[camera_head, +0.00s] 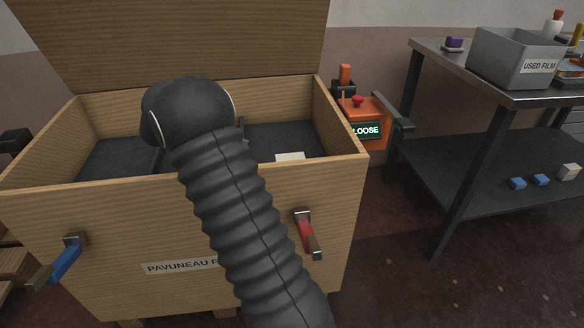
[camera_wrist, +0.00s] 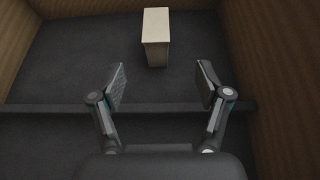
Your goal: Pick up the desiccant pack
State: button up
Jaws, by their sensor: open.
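A small pale cream block, which looks like the desiccant pack (camera_wrist: 156,36), stands on the dark floor inside the wooden crate (camera_head: 115,201). In the head view only the top of the pack (camera_head: 290,157) shows above the crate's front wall. My gripper (camera_wrist: 161,84) is open and empty in the wrist view. Its two fingers are spread left and right, and the pack lies beyond the fingertips, between their lines. In the head view my arm reaches over the front wall into the crate and hides the gripper.
The crate's lid (camera_head: 180,40) stands open at the back. Wooden walls flank the pack, and a dark ridge (camera_wrist: 170,107) crosses the crate floor. An orange device (camera_head: 365,118) stands right of the crate. A metal table (camera_head: 430,50) carries a grey "USED FILM" bin (camera_head: 495,58).

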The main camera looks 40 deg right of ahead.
aim_at(281, 159)
jog(key=x, duration=0.8)
jog(key=shift+d, duration=0.1)
jog(key=shift+w+x, duration=0.2)
jog(key=shift+x, duration=2.85)
jog(key=shift+d+r, duration=0.1)
jog(key=c, duration=1.4)
